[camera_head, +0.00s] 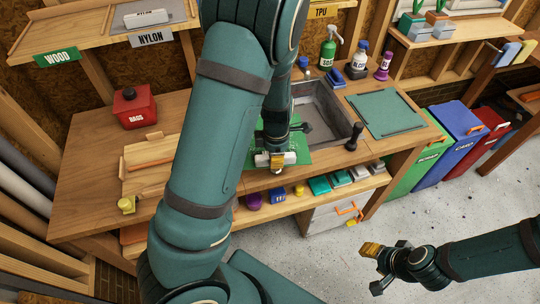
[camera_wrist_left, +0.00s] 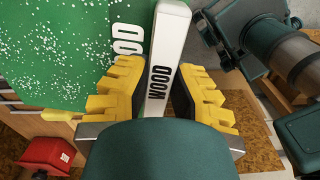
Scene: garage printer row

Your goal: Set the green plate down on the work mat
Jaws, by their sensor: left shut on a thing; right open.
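The green plate (camera_head: 301,157), speckled with white, is in my left gripper (camera_head: 275,160) above the wooden bench, by the front of the sink. In the left wrist view the green plate (camera_wrist_left: 55,50) fills the upper left, and my left gripper's yellow fingers (camera_wrist_left: 158,88) are shut on its white tab marked WOOD (camera_wrist_left: 160,70). My left arm hides part of the plate in the head view. The dark green work mat (camera_head: 385,113) lies on the bench right of the sink, bare. My right gripper (camera_head: 373,267) is open and empty over the floor at lower right.
The grey sink (camera_head: 325,108) lies between the plate and the mat, with a black-handled tool (camera_head: 354,136) at its right front. Bottles, including a green spray bottle (camera_head: 328,52), stand behind. A red box (camera_head: 134,107) sits on the left. Coloured bins (camera_head: 455,140) stand at right.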

